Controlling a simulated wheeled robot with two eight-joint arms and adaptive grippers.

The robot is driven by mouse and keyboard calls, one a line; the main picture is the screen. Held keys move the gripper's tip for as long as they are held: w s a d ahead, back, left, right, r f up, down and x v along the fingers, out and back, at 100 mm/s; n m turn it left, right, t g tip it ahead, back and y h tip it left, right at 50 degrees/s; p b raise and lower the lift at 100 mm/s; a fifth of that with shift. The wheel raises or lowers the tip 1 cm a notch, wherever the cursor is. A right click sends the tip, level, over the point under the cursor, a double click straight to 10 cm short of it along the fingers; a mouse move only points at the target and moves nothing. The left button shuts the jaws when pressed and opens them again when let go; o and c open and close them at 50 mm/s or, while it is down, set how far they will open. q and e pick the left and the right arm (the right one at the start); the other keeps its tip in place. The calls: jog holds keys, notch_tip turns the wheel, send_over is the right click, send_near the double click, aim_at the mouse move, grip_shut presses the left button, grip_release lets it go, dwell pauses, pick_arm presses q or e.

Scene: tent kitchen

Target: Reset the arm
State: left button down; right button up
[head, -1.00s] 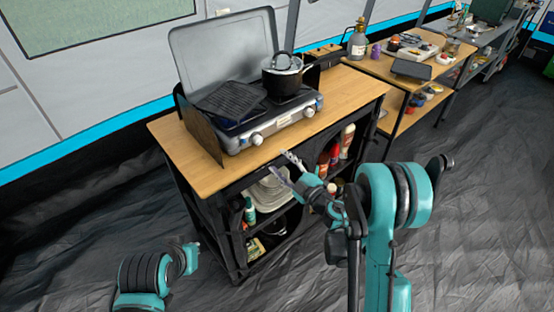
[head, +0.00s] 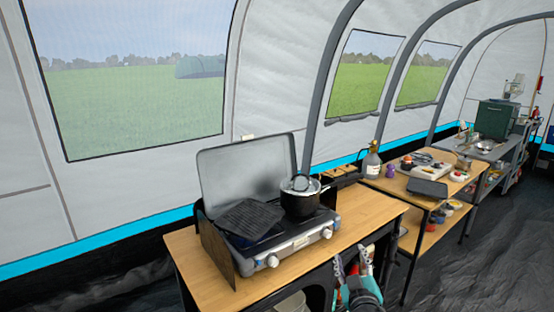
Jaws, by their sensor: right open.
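My right gripper (head: 352,264) shows at the bottom of the head view, just off the front edge of the wooden table (head: 190,262). Its two fingers point up and stand apart, with nothing between them. Only the gripper and a short teal and black part of my right arm (head: 357,292) show; the rest is below the picture. My left gripper is out of view.
A camping stove (head: 297,245) with a raised lid stands on the table, with a black pot (head: 301,202) on its right and a dark griddle (head: 250,217) on its left. A second wooden table (head: 398,183) with a grey bottle (head: 371,165) stands behind on the right.

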jog(key=s+f+m+g, duration=0.1)
jog(key=s+f+g, duration=0.2)
jog(key=s, duration=0.6)
jog(key=s+a+f+m+g, duration=0.1)
jog(key=s+f+g, duration=0.3)
jog(key=s, duration=0.5)
jog(key=s+a+f+m+g+y, duration=0.1)
jog(key=s+f+m+g, duration=0.2)
jog(key=s, duration=0.6)
jog(key=shift+a+f, duration=0.25)
jog(key=shift+f, duration=0.5)
jog(key=shift+s, duration=0.1)
